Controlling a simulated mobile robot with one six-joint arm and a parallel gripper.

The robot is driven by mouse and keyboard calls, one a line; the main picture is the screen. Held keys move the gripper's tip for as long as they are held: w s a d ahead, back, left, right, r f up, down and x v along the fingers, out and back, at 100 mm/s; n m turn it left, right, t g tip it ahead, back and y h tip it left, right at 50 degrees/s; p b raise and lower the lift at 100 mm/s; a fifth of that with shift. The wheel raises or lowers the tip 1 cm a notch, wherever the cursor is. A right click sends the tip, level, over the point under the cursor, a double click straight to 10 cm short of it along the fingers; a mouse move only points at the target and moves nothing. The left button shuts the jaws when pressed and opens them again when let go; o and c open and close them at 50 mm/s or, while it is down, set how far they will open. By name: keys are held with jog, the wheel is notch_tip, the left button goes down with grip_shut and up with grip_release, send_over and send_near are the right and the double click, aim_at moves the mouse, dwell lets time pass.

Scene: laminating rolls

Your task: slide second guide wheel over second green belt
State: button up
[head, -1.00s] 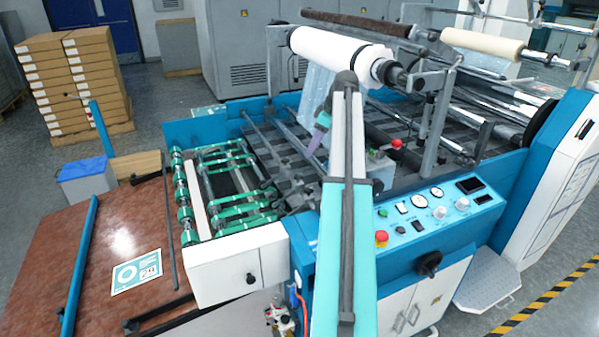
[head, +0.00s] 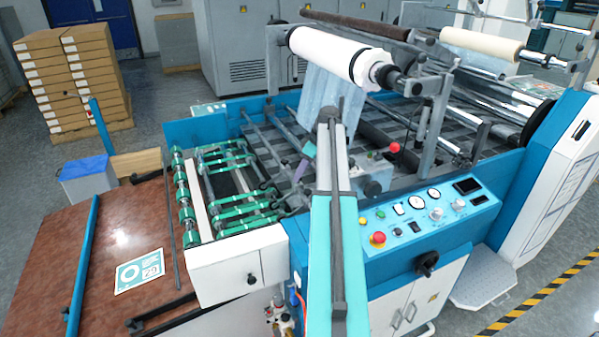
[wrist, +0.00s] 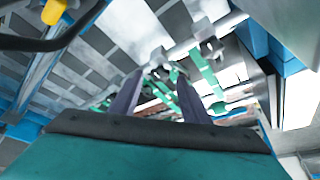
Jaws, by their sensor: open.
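Several green belts (head: 228,165) run over rollers at the feeding end of the blue machine. Small guide wheels sit on bars along them, too small to tell which is the second. In the head view my gripper (head: 302,166), with its purple fingers partly behind my arm, is over the dark slatted bed, right of the belts. In the wrist view its two dark purple fingers (wrist: 155,82) are apart with nothing between them. Green belts (wrist: 188,98) and metal wheel holders (wrist: 158,60) show beyond the fingertips; I cannot tell whether anything touches.
A white film roll (head: 335,55) with film hanging down stands above the bed. A red-knobbed lever (head: 395,148) and the control panel (head: 425,213) lie right of my arm. A white end box (head: 240,268) closes the belts' near side. The brown table (head: 120,220) is left.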

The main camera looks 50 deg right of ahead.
jog(key=shift+w+a+f, duration=0.1)
jog(key=shift+w+f, duration=0.15)
jog(key=shift+f, duration=0.35)
grip_shut()
jog(key=shift+w+d+b, duration=0.15)
jog(key=shift+w+d, duration=0.15)
jog(key=shift+w, duration=0.4)
jog(key=shift+w+d+b, duration=0.2)
jog(key=shift+w+d, duration=0.1)
jog(key=shift+w, duration=0.45)
jog(key=shift+w+d+b, duration=0.15)
jog(key=shift+w+d, duration=0.15)
jog(key=shift+w, duration=0.4)
grip_release()
